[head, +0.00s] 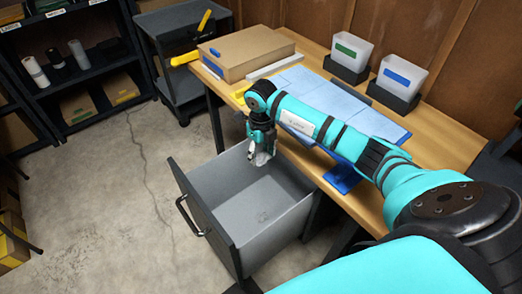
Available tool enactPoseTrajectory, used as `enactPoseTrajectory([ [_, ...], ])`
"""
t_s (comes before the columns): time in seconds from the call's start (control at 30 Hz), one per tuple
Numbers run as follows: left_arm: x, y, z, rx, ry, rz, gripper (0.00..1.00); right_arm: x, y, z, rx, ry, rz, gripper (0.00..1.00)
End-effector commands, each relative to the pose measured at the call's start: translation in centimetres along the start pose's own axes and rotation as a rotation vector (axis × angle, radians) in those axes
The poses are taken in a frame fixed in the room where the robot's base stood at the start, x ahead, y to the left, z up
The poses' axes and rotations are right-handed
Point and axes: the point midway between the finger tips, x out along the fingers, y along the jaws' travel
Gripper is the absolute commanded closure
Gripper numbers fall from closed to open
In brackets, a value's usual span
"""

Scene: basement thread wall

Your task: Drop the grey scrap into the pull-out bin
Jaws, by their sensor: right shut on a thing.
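The pull-out bin (247,205) is a grey drawer-like box standing open beside the wooden table, with a dark front and a handle on its left. My right gripper (262,154) points down over the far part of the bin's opening. It is shut on a small light grey crumpled piece, the grey scrap (263,158). The scrap hangs near the level of the bin's far rim. The bin floor shows a faint mark or shadow and is otherwise bare where I see it. My left gripper is not in view.
The wooden table (455,150) holds a cardboard box (245,50), blue sheets, and two pale containers, one with a green label (346,52) and one with a blue label (401,77). A dark cart (185,85) and shelves (75,75) stand behind. Concrete floor is free at left.

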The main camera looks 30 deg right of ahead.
Motion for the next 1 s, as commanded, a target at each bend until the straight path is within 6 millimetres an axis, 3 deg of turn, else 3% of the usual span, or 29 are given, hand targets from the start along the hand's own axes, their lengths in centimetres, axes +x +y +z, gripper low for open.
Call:
enactPoseTrajectory([
  [0.13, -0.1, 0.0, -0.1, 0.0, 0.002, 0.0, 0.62, -0.1, 0.0, 0.0, 0.0, 0.0, 0.0, 0.59],
  [0.17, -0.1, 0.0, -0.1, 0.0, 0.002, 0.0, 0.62, -0.1, 0.0, 0.0, 0.0, 0.0, 0.0, 0.44],
  [0.33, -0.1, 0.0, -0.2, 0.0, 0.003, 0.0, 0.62, -0.1, 0.0, 0.0, -0.001, 0.0, 0.001, 0.22],
  [0.67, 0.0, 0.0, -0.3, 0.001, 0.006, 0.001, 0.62, -0.4, 0.0, 0.0, -0.001, -0.001, 0.0, 0.21],
  [0.77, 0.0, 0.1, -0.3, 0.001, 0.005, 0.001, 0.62, -1.4, 0.0, 0.1, -0.001, -0.002, 0.0, 0.21],
  [1.0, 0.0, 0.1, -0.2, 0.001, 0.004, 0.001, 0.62, -6.5, -0.1, 0.1, -0.001, -0.006, -0.002, 0.21],
])
